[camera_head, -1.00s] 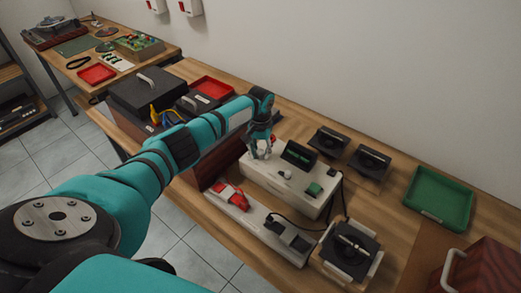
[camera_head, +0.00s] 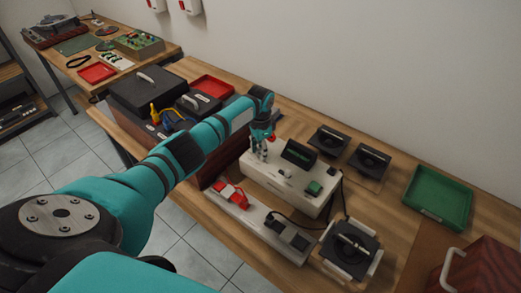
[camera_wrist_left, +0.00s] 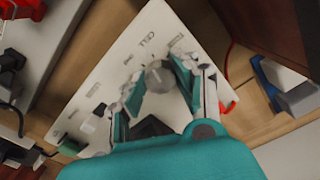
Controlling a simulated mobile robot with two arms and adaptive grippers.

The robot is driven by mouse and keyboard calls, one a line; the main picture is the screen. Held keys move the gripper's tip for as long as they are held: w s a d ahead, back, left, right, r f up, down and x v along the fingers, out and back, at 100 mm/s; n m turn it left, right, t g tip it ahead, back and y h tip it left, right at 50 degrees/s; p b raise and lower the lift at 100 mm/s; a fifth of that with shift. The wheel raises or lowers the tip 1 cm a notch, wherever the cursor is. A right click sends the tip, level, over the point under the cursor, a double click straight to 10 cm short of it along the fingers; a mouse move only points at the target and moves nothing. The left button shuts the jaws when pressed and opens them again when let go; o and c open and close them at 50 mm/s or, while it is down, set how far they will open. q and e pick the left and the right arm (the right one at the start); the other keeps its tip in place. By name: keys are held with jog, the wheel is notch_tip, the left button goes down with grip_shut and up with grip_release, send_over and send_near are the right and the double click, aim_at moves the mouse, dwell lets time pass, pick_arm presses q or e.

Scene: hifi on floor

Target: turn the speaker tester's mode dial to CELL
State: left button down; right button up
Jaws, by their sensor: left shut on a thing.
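The speaker tester (camera_head: 285,188) is a white box with a dark screen (camera_head: 299,153) on its sloped top, standing on the workbench. Its grey round mode dial (camera_wrist_left: 159,76) shows in the wrist view, with printed labels around it; CELL (camera_wrist_left: 147,40) reads above the dial. My left gripper (camera_head: 261,155) reaches down onto the tester's left end. In the wrist view its fingers (camera_wrist_left: 160,84) are shut on the dial from both sides. The fingers hide the dial in the head view, and I cannot tell exactly which label it points at. My right gripper is not in view.
A white strip (camera_head: 262,228) with a red clip (camera_head: 230,193) lies in front of the tester. A speaker in a stand (camera_head: 325,270) is at the front right, and two speaker drivers (camera_head: 327,140) lie behind. A green tray (camera_head: 437,195) is at the right.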

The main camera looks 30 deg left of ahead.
pick_arm(q)
jog(key=shift+m, duration=0.3)
dwell(0.4)
jog(key=c, duration=1)
grip_release()
jog(key=shift+r, duration=0.1)
jog(key=shift+r, duration=0.35)
notch_tip(320, 180, up, 11)
jog(key=shift+r, duration=0.1)
